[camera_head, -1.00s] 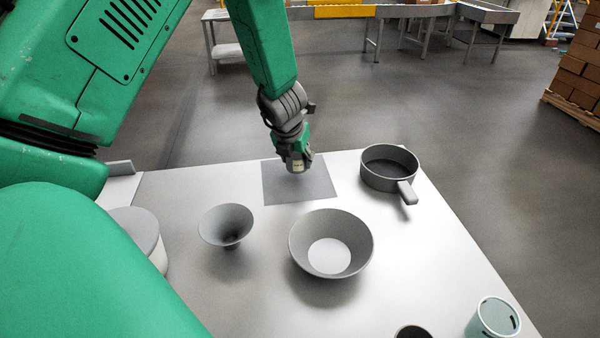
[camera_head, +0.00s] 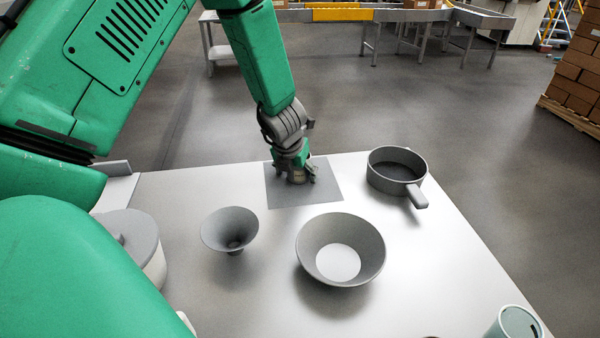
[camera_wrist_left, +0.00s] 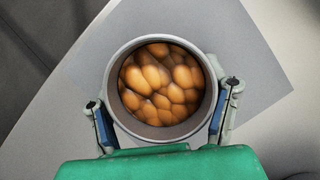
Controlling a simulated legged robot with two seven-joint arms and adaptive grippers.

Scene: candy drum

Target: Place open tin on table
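The open tin (camera_wrist_left: 208,92) is a round grey can filled with orange-brown, egg-shaped pieces. In the left wrist view it sits upright between my left gripper's fingers (camera_wrist_left: 161,108). In the head view my left gripper (camera_head: 298,178) is low over the dark grey mat (camera_head: 328,190) at the table's far edge. The tin there is mostly hidden by the gripper, and contact with the mat cannot be seen clearly. My right gripper is not in view.
On the white table (camera_head: 225,290) stand a grey funnel (camera_head: 230,225), a wide grey bowl (camera_head: 372,245), a handled pan (camera_head: 375,178) and a pale green cup (camera_head: 512,325). A lidded round container (camera_head: 140,235) is at the left, partly behind my arm.

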